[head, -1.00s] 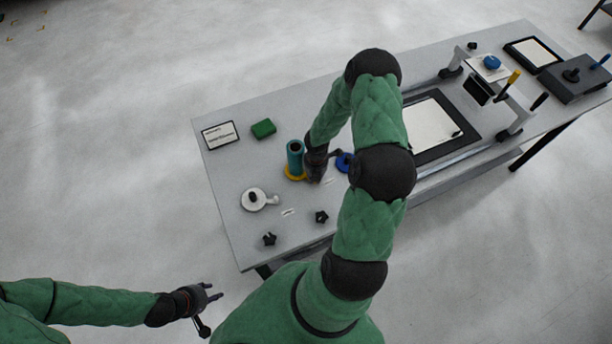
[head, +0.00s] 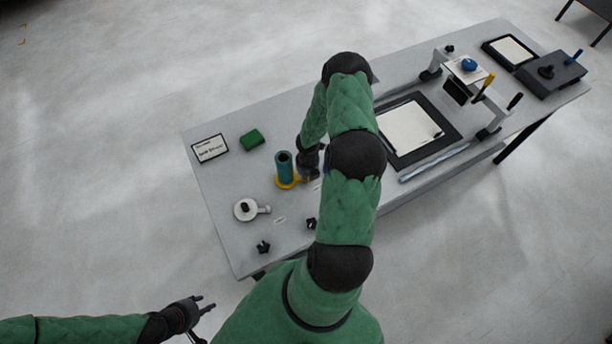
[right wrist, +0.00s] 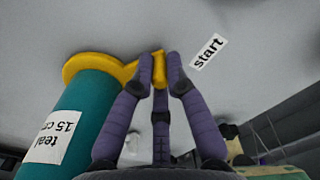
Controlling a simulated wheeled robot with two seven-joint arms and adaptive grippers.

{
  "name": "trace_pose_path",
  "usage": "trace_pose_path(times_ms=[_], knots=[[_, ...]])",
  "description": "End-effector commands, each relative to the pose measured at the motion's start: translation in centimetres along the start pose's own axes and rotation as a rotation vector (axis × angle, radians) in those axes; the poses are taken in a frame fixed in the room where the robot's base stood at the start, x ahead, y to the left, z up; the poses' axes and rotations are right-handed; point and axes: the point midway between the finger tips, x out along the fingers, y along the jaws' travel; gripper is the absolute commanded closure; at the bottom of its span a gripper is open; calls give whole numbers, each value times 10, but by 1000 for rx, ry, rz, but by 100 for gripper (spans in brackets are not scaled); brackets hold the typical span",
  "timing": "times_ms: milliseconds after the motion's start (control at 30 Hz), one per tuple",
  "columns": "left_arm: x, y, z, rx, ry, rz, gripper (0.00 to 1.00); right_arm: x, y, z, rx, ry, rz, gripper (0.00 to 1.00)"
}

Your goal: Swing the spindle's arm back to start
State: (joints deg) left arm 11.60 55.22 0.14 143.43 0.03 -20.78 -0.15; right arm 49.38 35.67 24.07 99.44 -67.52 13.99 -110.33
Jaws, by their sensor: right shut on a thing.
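The spindle is a teal roll (head: 284,166) standing upright on a yellow base (head: 287,184) near the left part of the table. In the right wrist view the teal roll (right wrist: 66,125) bears a label reading "teal 15 cm". A yellow arm (right wrist: 157,66) reaches out from its base. My right gripper (right wrist: 160,72) is shut on this arm's end, just right of the roll; it also shows in the head view (head: 309,176). The white "start" label (right wrist: 208,52) lies on the table right beside the fingertips. My left gripper (head: 208,304) is open and empty, off the table's front.
A white disc with a handle (head: 245,209) and black star knobs (head: 263,247) lie in front of the spindle. A green block (head: 252,139) and a framed sign (head: 210,148) are behind it. A black-framed sheet (head: 412,130) lies right of my arm.

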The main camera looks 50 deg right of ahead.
Motion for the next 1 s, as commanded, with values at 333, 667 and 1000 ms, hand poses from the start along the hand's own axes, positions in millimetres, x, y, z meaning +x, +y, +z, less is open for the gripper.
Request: trace_pose_path(times_ms=[333, 667, 1000], knots=[[-6, 2, 0, 0, 0, 0, 60, -1, 0, 6, 5, -5, 1, 100], [-7, 2, 0, 0, 0, 0, 60, -1, 0, 6, 5, -6, 1, 100], [-7, 2, 0, 0, 0, 0, 60, -1, 0, 7, 5, -6, 1, 61]])
